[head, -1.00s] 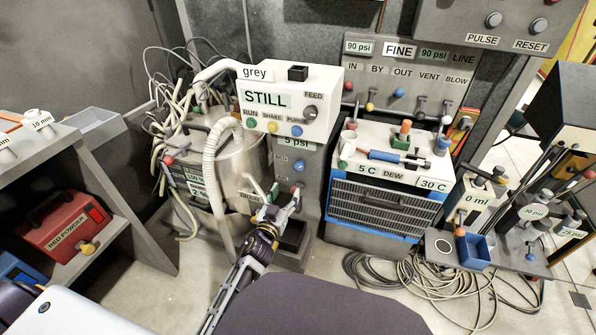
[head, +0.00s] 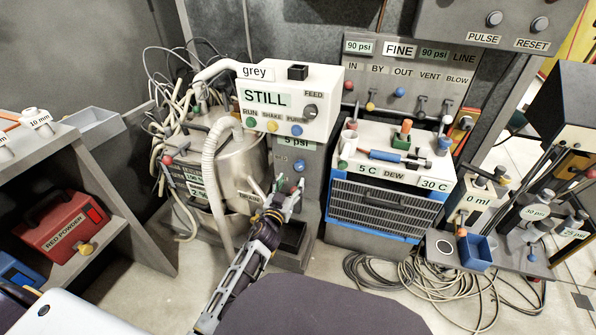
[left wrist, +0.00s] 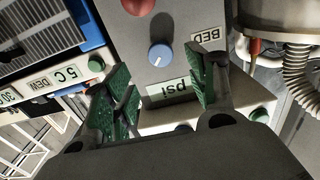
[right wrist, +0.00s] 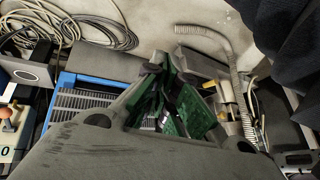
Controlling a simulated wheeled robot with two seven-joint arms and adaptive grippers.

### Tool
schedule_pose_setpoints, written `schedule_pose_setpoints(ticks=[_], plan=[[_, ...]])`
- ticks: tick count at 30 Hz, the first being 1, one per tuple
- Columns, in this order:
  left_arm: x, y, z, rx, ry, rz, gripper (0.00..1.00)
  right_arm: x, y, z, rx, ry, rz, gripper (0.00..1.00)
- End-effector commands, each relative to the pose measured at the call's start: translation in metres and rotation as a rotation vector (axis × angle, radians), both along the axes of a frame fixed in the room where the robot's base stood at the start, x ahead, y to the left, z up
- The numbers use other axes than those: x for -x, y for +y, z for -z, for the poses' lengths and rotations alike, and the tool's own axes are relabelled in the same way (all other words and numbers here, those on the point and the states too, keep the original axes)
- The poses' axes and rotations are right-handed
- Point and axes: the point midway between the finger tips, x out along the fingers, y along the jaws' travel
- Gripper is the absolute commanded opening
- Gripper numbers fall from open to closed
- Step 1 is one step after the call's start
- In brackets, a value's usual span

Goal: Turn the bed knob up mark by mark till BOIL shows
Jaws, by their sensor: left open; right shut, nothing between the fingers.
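The blue knob beside the BED label (left wrist: 208,37) shows in the left wrist view (left wrist: 160,55), on a grey column, with a white pointer line. It also shows in the head view (head: 299,165). A green display (left wrist: 170,90) by it reads psi; its number is hidden there, but the head view shows 5 psi (head: 296,144). My left gripper (head: 286,192) is open in front of the column below the knob, with its fingers (left wrist: 160,95) apart and nothing between them. My right gripper (right wrist: 178,98) is shut and empty, away from the knob.
Above is a white box reading STILL (head: 264,97) with several coloured buttons. A steel vessel with a pale hose (head: 212,170) stands left of my left gripper. A blue-framed chiller (head: 385,205) stands right. A red knob (left wrist: 138,5) is close by on the column.

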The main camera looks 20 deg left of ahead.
Motion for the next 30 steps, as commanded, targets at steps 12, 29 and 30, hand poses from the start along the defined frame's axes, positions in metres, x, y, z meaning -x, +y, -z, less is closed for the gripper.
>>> schedule_pose_setpoints(ticks=[12,29,30], plan=[[-0.033,-0.001,-0.001,0.0,-0.002,0.0,0.57,0.005,0.003,0.019,-0.019,-0.007,0.01,0.0],[-0.074,-0.003,0.0,0.0,-0.001,0.001,0.57,0.0,0.006,0.035,-0.049,-0.042,0.025,0.0],[-0.076,-0.003,0.0,0.0,-0.001,0.0,0.57,-0.001,0.007,0.035,-0.051,-0.046,0.027,0.0]])
